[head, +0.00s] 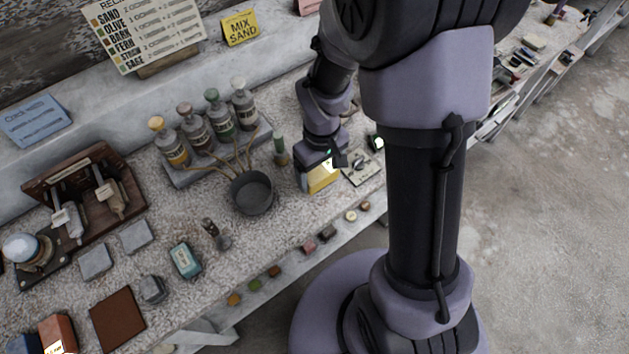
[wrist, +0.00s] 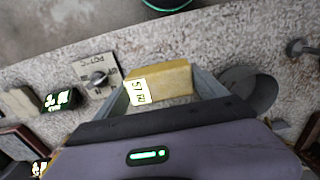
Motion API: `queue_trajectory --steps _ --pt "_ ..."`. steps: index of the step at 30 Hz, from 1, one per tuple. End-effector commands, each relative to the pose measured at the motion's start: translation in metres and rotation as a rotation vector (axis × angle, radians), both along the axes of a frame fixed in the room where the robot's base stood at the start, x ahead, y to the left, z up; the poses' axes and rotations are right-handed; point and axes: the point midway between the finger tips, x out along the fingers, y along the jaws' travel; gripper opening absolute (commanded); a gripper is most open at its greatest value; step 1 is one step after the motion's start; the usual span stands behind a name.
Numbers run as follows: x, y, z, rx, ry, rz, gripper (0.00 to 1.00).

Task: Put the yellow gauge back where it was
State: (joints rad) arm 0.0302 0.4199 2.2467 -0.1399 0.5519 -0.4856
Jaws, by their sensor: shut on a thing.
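The yellow gauge (head: 323,180) is a small yellow block at the tip of my arm, near the front edge of the speckled bench. In the wrist view the yellow gauge (wrist: 166,80) sits between both fingers, with a white lettered label on its left end. My gripper (head: 321,166) is shut on it and points down; it also shows in the wrist view (wrist: 162,88). I cannot tell whether the gauge touches the bench. Its underside is hidden.
A dark pot (head: 252,192) stands left of the gauge, with bottles (head: 208,125) behind. A dial plate (head: 362,168) lies close on the right. A teal device (head: 185,260) and a dark wooden stand (head: 85,195) are farther left. Small coloured pieces line the front edge.

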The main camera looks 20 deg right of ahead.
Motion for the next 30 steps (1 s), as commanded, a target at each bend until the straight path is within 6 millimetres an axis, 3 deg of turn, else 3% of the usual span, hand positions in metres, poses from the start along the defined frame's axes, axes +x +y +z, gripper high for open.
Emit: queue_trajectory --steps 3,8,18,19,21,27,30 --pt "0.005 0.013 -0.004 0.0 -0.001 0.002 0.49" --pt "0.004 0.011 -0.039 -0.001 0.002 0.0 0.49" --pt "0.005 0.01 -0.04 0.0 0.0 0.0 0.49" --pt "0.005 0.01 -0.04 0.0 0.0 0.0 0.86" --pt "0.005 0.01 -0.039 0.0 0.0 0.0 0.99" --pt "0.005 0.01 -0.039 0.0 0.0 0.0 1.0" --pt "0.005 0.01 -0.029 -0.001 -0.001 0.0 1.0"
